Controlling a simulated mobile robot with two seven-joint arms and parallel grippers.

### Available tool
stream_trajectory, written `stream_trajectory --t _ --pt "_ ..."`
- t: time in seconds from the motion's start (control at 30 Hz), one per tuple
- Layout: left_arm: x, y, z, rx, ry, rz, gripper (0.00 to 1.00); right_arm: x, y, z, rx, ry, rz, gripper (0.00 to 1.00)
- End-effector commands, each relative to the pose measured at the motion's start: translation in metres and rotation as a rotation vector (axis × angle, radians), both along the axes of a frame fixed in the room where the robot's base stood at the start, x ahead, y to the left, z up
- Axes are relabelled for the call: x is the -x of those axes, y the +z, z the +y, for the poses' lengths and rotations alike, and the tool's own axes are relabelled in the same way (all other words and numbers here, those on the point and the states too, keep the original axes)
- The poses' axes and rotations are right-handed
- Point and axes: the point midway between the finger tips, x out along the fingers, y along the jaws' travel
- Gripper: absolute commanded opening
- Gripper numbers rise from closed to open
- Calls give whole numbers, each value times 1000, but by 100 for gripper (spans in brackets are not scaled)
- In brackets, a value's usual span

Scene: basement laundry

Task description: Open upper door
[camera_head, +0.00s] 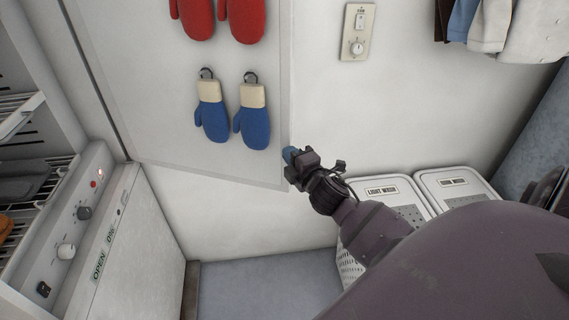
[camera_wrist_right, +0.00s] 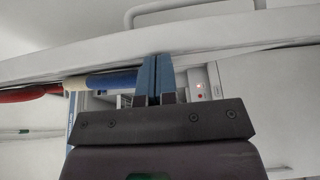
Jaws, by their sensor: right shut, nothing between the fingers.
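The upper door (camera_head: 150,110) is a large white panel standing swung open beside the cabinet in the head view. The side facing me carries hanging red mittens (camera_head: 247,18) and blue mittens (camera_head: 252,125). In the right wrist view, the door's edge (camera_wrist_right: 60,62) crosses the top, with a pale bar handle (camera_wrist_right: 190,7) beyond it. My right gripper (camera_head: 290,154) is shut and empty at the door's lower right edge, on the mitten side; its blue fingertips also show in the wrist view (camera_wrist_right: 157,72). Whether they touch the door is unclear. My left gripper is out of view.
The open cabinet at left shows wire racks (camera_head: 22,115) above a control panel (camera_head: 75,215) with a red light. A white lower front (camera_head: 140,255) is below. White laundry bins (camera_head: 388,190) stand behind my right arm. Clothes (camera_head: 495,20) hang at upper right; some floor (camera_head: 260,285) is clear.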

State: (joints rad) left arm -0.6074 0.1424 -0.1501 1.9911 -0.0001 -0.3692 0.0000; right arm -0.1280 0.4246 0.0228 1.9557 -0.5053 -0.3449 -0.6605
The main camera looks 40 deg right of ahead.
Motion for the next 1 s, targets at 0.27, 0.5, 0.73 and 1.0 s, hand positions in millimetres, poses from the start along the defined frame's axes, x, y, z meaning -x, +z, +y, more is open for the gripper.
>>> stream_trajectory --t 0.27,0.5,0.73,1.0 --pt "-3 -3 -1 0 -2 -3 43 -41 1 -62 3 12 0 0" --pt "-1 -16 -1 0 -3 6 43 -79 -1 -106 2 13 0 0" --pt "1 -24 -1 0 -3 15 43 -97 3 -129 -2 9 -2 0" --pt "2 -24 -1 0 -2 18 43 -98 4 -130 -3 9 -4 0"
